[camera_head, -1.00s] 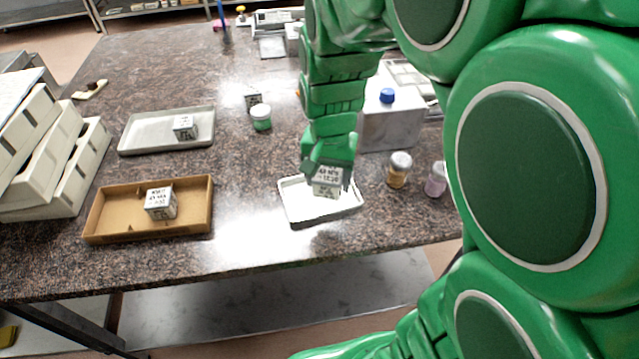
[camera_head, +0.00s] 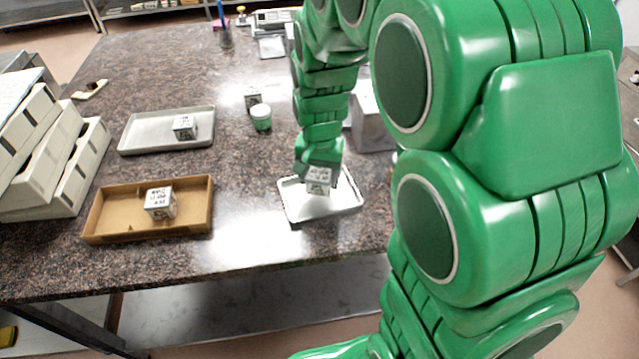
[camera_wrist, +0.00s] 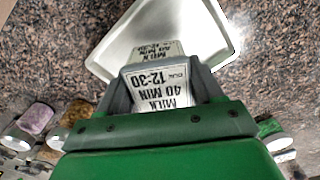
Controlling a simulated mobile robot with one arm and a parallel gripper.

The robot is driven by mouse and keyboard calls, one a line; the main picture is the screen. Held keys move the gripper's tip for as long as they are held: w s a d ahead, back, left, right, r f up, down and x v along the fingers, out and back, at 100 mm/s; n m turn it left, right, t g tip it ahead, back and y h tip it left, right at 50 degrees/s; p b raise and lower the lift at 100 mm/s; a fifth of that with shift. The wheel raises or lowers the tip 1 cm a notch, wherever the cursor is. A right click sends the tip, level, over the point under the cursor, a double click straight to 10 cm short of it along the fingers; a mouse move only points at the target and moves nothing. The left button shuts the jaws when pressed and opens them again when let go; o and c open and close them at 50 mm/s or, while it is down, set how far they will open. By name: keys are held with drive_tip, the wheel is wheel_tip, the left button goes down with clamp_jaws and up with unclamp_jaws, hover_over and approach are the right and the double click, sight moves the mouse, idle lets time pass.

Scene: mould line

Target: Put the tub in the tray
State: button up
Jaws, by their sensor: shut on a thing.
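My gripper (camera_head: 318,166) is shut on a pale, cube-shaped tub (camera_head: 318,183) with black printing. In the wrist view the tub (camera_wrist: 160,82) sits between the two fingers, its label reading "MILK 40 MIN 12:30". The fingers cover its sides. The white shallow tray (camera_head: 344,201) is on the dark speckled table, and the held tub is over its inside. The tray (camera_wrist: 190,25) also shows beyond the tub in the wrist view. I cannot tell whether the tub touches the tray floor.
A brown box (camera_head: 100,222) and a grey tray (camera_head: 150,142) at left each hold a similar cube. A grey block (camera_head: 371,125) is right of my arm. White bins (camera_head: 50,160) stand far left.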

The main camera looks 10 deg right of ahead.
sight(320, 185)
drive_tip(key=shift+f, duration=1.55)
drive_tip(key=o, duration=1.1)
drive_tip(key=shift+f, duration=0.1)
wheel_tip(320, 185, up, 11)
drive_tip(key=shift+w+r, duration=0.1)
drive_tip(key=shift+r, duration=0.5)
drive_tip(key=shift+s+r, duration=0.1)
drive_tip(key=shift+s, duration=0.15)
drive_tip(key=s+d+r+n, duration=0.1)
drive_tip(key=s, duration=0.8)
drive_tip(key=s+d+r+n+g, duration=0.1)
drive_tip(key=s+d+n, duration=0.1)
drive_tip(key=s, duration=0.6)
drive_tip(key=s+d+r+n, duration=0.1)
drive_tip(key=s+d, duration=0.1)
drive_tip(key=s, duration=0.7)
drive_tip(key=shift+s+d+g, duration=0.15)
drive_tip(key=shift+s+g, duration=0.2)
drive_tip(key=shift+g, duration=0.05)
